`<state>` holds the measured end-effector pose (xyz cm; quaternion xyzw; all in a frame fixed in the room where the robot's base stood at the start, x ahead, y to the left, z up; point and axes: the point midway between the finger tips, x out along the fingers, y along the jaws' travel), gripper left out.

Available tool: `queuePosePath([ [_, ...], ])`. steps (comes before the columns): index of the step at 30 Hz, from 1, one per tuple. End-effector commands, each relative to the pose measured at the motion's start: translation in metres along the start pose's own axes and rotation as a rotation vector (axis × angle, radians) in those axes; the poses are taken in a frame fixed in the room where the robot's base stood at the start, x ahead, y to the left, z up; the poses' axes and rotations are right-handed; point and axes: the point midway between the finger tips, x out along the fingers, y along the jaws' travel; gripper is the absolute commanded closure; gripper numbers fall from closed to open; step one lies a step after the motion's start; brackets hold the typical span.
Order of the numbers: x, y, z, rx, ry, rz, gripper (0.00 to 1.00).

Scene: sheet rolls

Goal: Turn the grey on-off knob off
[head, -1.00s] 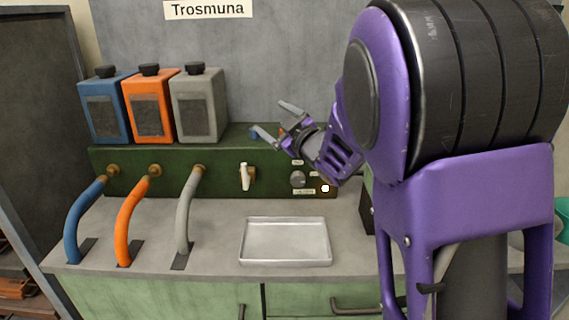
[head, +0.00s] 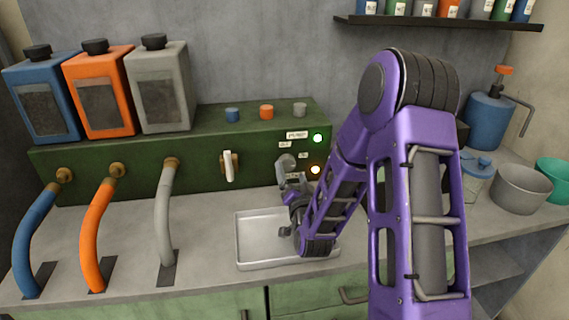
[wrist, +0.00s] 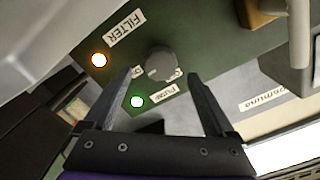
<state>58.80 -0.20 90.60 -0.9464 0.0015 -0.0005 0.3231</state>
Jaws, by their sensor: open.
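The grey knob (wrist: 162,65) is a round dial on the green panel (head: 130,165). In the wrist view it lies between the tips of my open, empty gripper (wrist: 159,77), with a finger to each side; I cannot tell whether they touch it. Labels reading PUMP and FILTER sit beside the knob, with a lit green lamp (wrist: 138,101) and a lit orange lamp (wrist: 98,60) near them. In the head view the knob (head: 285,162) is partly hidden by my gripper (head: 291,180), which is low in front of the panel above the tray.
A metal tray (head: 252,240) lies on the counter below my gripper. A white lever (head: 229,166) is left of the knob. Blue, orange and grey hoses (head: 164,215) and canisters (head: 160,88) are further left. A blue pump bottle (head: 489,120) and bowls stand at right.

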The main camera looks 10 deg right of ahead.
Motion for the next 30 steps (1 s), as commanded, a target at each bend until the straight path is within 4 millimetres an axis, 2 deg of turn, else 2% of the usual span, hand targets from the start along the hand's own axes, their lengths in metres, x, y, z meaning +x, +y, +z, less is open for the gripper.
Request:
queuePosePath([
  [3,0.021,-0.001,0.000,-0.001,0.001,-0.002,0.10],
  [9,0.048,-0.001,0.000,-0.002,0.000,-0.003,0.10],
  [13,0.056,-0.001,0.000,-0.003,-0.002,-0.002,0.10],
  [21,0.057,-0.001,0.000,-0.003,-0.002,-0.002,0.10],
  [23,0.057,-0.001,0.000,-0.004,-0.002,-0.002,0.19],
  [30,0.057,-0.001,0.000,-0.004,-0.002,-0.003,0.63],
])
